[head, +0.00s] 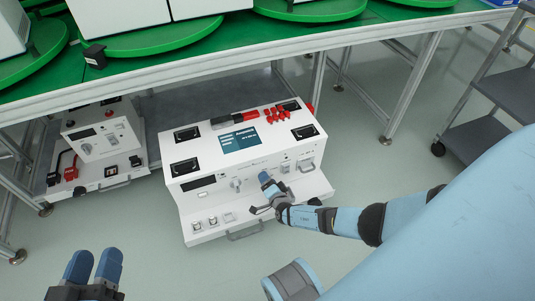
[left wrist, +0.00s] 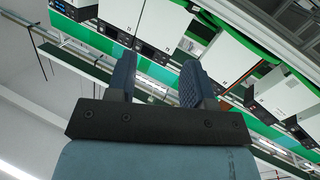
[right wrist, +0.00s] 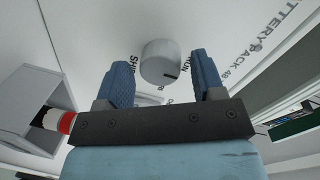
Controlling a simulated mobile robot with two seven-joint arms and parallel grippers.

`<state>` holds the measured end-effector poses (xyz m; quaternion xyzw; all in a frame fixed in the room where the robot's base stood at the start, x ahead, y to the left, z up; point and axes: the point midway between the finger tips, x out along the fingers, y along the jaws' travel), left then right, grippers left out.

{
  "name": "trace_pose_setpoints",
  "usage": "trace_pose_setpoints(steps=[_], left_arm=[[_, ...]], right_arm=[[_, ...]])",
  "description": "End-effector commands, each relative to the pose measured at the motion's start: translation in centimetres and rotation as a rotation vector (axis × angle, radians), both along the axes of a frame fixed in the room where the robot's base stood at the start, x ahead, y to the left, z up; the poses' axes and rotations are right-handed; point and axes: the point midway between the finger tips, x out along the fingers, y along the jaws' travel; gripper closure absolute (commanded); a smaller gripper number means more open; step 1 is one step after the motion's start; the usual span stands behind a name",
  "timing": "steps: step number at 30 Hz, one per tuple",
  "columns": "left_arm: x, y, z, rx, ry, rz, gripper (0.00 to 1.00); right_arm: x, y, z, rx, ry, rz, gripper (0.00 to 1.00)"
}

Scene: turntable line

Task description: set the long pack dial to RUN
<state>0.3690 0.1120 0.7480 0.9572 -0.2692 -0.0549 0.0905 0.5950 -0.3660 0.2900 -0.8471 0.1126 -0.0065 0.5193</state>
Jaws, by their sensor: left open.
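The long pack (head: 189,235) is a white case on the floor under the green-topped bench, with black sockets, a screen and a front panel. In the right wrist view its round pale dial (right wrist: 158,60) lies just beyond and between my right fingertips, with a gap on each side. SHIP lettering is left of the dial and RUN lettering right. A dark mark shows on the dial's lower right edge; I cannot tell which label it indicates. My right gripper (head: 267,187) is open at the front panel, hiding part of it. My left gripper (head: 94,262) is open and empty, away from the pack.
A smaller white unit (head: 97,146) with red and black connectors stands left of the pack. Green turntables (head: 150,42) carry white boxes on the bench above. Metal bench legs (head: 410,85) and a grey shelf cart (head: 480,137) stand at right. The floor in front is open.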

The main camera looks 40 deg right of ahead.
Motion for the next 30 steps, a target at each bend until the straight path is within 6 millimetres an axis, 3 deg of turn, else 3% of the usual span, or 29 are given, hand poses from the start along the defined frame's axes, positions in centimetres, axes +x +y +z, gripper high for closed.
trace_pose_setpoints(steps=[11, 14, 21, 30], left_arm=[[0.1, 0.0, 0.5, -0.007, -0.004, 0.006, 0.53], [0.2, 0.1, 1.9, -0.027, -0.035, 0.019, 0.53], [0.0, 0.4, 5.4, -0.079, -0.133, 0.052, 0.53], [-0.2, 0.7, 7.9, -0.117, -0.215, 0.078, 0.53]], right_arm=[[-0.5, 0.2, 0.1, 0.001, 0.002, 0.001, 0.32], [-1.8, 0.4, 0.4, 0.002, 0.002, 0.001, 0.32], [-7.1, 1.4, 1.2, 0.002, 0.004, 0.001, 0.32], [-12.3, 2.5, 1.5, 0.001, 0.0, 0.001, 0.32]])
